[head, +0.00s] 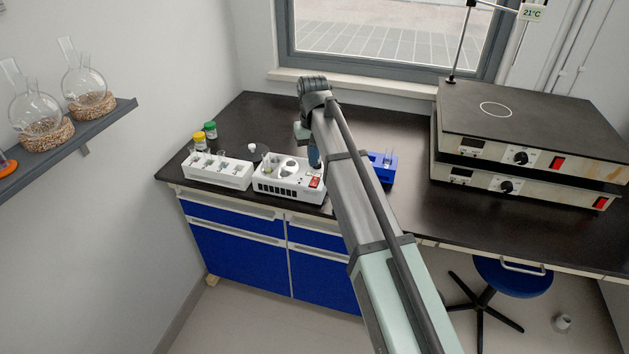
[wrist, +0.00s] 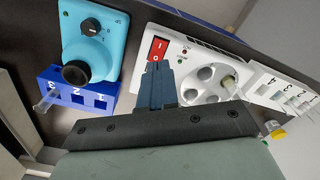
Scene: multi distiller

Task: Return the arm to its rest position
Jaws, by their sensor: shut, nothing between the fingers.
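My arm reaches over the dark bench (head: 262,120) in the head view. My gripper (head: 315,158) hangs above the back side of a white centrifuge (head: 290,183), partly hidden by the arm. In the wrist view the two blue-grey fingers (wrist: 157,84) are together with nothing between them. Their tips lie in the picture beside the centrifuge's red switch (wrist: 158,48). I cannot tell how much height separates them from the machine. The centrifuge rotor shows to the right of the fingers, with one tube (wrist: 229,85) in it.
A white rack (head: 218,172) stands left of the centrifuge. A blue numbered rack (wrist: 78,92) and a turquoise mixer (wrist: 92,45) stand on its other side. Stacked hotplates (head: 530,150) occupy the bench's right. A glassware shelf (head: 75,132) juts from the left wall.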

